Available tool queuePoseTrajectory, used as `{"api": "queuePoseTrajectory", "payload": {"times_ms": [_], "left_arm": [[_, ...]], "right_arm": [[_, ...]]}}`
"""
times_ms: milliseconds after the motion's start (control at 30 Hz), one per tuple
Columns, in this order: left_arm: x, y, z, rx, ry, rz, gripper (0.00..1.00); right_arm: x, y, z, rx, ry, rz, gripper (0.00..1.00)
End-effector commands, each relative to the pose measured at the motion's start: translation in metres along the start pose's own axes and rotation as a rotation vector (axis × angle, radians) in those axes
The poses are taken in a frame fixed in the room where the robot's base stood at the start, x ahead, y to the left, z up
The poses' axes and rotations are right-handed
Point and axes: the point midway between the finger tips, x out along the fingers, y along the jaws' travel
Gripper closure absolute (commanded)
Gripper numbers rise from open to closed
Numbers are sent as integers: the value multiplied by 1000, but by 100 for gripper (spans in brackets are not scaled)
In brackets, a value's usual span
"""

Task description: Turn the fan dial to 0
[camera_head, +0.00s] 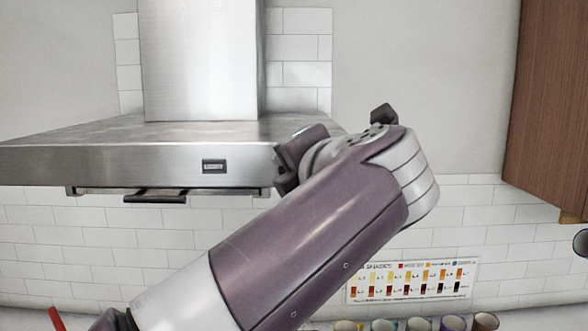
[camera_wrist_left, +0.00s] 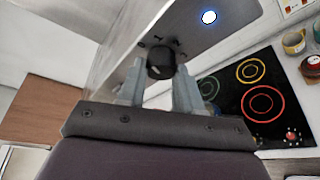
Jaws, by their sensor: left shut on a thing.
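The fan dial (camera_wrist_left: 161,63) is a black round knob on the grey underside panel of the range hood (camera_wrist_left: 180,32), with small dark marks beside it. In the left wrist view, my left gripper (camera_wrist_left: 160,85) has one finger on each side of the dial and is shut on it. In the head view, the steel hood (camera_head: 120,155) hangs at the left, and my left gripper (camera_head: 286,165) is at its right end. My forearm and wrist hide much of that end, and the dial does not show there. The dial's setting is too small to read. My right gripper is out of view.
A white light (camera_wrist_left: 209,17) glows on the hood's underside. A black cooktop (camera_wrist_left: 245,95) with red-lit rings lies below. A wooden cabinet (camera_head: 550,100) hangs at the right. Several cups (camera_head: 420,324) stand along the bottom, under a shade chart (camera_head: 412,281).

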Motion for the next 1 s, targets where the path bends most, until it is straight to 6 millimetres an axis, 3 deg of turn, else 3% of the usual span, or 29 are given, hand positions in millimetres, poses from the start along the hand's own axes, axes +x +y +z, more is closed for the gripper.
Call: {"api": "queuePoseTrajectory", "payload": {"times_ms": [500,1000], "left_arm": [[1,0,-1,-308,-10,-133,96],[1,0,-1,-371,-12,-161,96]], "right_arm": [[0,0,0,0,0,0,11],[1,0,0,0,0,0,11]]}}
